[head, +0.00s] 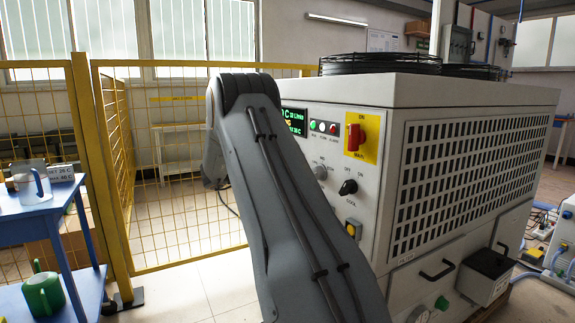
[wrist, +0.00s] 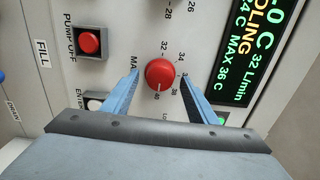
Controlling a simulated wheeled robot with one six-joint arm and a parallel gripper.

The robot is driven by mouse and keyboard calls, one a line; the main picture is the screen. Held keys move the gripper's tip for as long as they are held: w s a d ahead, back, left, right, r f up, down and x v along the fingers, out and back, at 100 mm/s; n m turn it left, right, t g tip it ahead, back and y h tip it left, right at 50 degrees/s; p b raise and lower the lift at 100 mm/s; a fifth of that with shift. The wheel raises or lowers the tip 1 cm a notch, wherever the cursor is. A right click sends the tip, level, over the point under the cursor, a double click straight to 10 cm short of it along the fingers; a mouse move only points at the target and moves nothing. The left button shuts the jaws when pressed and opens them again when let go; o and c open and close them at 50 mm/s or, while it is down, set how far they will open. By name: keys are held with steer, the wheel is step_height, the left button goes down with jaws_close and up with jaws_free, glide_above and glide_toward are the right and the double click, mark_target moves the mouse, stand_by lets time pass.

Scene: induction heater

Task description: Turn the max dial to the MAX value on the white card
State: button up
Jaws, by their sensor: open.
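The red max dial (wrist: 160,74) is a round knob on the heater's pale panel, with a scale of numbers from about 32 to 40 around it. The label beside it is partly cut by a finger and starts "MA". My gripper (wrist: 160,77) is open, with one blue finger on each side of the dial; I cannot tell whether they touch it. The display (wrist: 249,45) reads MAX 36 C. My arm hides the dial and gripper there.
A red push button (wrist: 89,42) marked PUMP OFF and a white button (wrist: 96,103) lie near my left finger. In the head view, the panel has a red main switch (head: 354,138) and a black knob (head: 348,187). A yellow fence (head: 180,170) stands behind my arm.

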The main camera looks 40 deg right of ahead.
steer(key=v, duration=0.7)
stand_by(0.4)
